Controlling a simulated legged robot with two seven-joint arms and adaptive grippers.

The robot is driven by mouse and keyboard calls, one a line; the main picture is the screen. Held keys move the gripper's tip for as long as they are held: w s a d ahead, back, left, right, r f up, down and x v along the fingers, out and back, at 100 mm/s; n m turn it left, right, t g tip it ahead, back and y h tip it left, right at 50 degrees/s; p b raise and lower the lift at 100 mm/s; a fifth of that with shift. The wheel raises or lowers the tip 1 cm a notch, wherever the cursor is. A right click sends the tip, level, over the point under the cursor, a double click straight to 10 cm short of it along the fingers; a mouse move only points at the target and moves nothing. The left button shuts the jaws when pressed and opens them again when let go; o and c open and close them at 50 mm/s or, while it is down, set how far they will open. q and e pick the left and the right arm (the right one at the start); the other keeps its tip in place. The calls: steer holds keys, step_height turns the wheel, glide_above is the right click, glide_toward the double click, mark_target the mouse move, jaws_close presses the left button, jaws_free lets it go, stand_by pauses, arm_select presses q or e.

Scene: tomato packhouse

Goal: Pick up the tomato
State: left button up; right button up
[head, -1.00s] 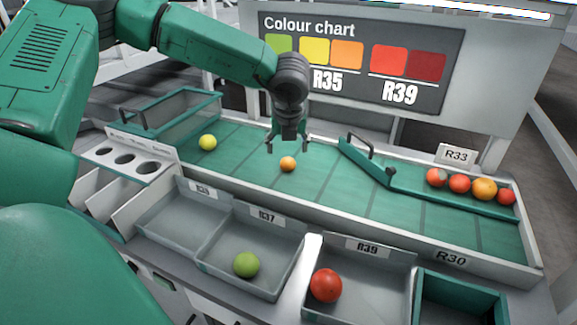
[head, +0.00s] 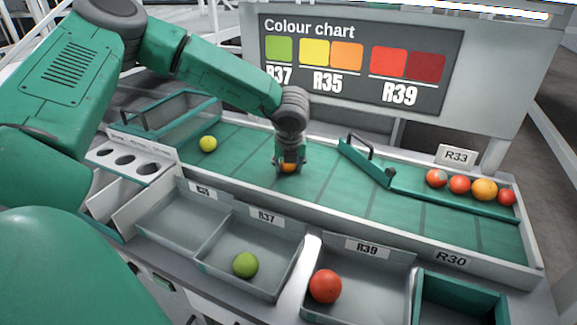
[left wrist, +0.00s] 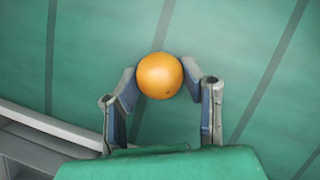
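The orange tomato (head: 288,168) lies on the green sorting bed, near its middle. My left gripper (head: 289,166) is lowered over it, pointing down. In the left wrist view the tomato (left wrist: 160,75) sits between the fingertips of my left gripper (left wrist: 159,77), which appear to touch it on both sides. The tomato still appears to be at bed level. A yellow tomato (head: 208,144) lies apart on the bed to the left. My right gripper is not in view.
Grey trays in front hold a green tomato (head: 245,265) and a red tomato (head: 326,286). Several tomatoes sit in a row at the right (head: 484,190) behind a green divider (head: 365,160). A colour chart (head: 352,62) stands behind the bed.

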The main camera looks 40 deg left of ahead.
arm_select(q)
steer(key=shift+a, duration=0.1)
steer(key=shift+c, duration=0.2)
steer(key=shift+r, duration=0.15)
step_height(320, 180, up, 9)
steer(key=shift+r+p, duration=0.2)
steer(key=shift+p, duration=0.15)
steer(key=shift+r, duration=0.1)
